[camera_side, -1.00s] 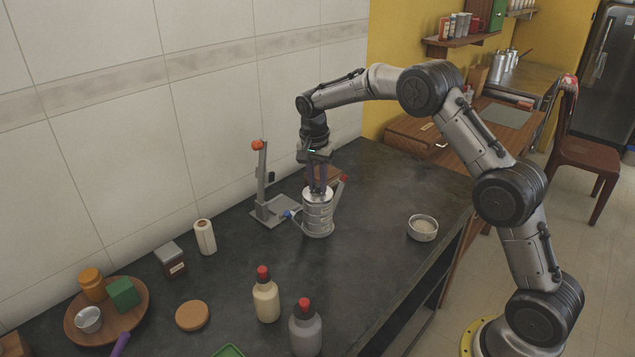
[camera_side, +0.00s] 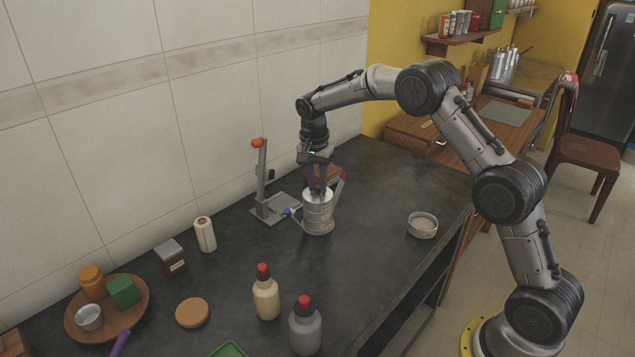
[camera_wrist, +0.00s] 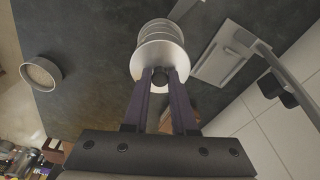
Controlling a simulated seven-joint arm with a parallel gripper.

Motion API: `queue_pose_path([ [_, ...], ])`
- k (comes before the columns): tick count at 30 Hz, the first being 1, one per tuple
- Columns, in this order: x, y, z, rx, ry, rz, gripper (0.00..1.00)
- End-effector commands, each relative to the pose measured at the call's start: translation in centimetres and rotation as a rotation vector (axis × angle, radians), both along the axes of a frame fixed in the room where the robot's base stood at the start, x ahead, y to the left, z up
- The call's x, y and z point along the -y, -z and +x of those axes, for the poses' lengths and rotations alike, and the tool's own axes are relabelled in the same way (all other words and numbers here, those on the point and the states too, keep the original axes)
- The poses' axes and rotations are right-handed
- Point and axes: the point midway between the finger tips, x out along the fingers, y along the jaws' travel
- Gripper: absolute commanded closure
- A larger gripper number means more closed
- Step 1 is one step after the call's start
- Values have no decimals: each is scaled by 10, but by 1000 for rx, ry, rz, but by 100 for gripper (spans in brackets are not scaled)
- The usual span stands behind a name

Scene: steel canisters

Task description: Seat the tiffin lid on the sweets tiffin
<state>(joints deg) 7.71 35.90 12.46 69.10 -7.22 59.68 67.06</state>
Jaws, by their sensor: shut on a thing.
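The sweets tiffin (camera_side: 318,217) is a stacked steel canister standing upright on the dark counter. A blue-tipped arm (camera_side: 291,213) sticks out at its left and a red-tipped arm (camera_side: 340,186) rises at its right. The tiffin lid (camera_side: 313,197) is a round steel disc at the tiffin's top; it also shows in the wrist view (camera_wrist: 160,50). My gripper (camera_wrist: 160,80) is shut on the lid's dark knob, pointing down over the tiffin in the side view (camera_side: 318,190). The lid hides the tiffin's mouth, and I cannot tell whether its rim touches all round.
A metal stand with an orange knob (camera_side: 258,143) is close at the left of the tiffin. A brownish block (camera_side: 330,174) lies behind my gripper. A bowl (camera_side: 422,226) sits at the right. Two red-capped bottles (camera_side: 266,299) stand in front. The counter between is clear.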

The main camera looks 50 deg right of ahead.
Motion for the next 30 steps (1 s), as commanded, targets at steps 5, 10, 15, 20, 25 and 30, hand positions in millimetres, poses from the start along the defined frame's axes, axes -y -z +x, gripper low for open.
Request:
queue_pose_path([
  [5,0,1,0,-1,0,0,100],
  [10,0,2,0,-1,0,1,100],
  [15,0,1,0,-1,0,1,50],
  [20,0,1,0,-1,0,0,40],
  [25,0,1,0,-1,0,0,29],
  [30,0,1,0,-1,0,0,20],
])
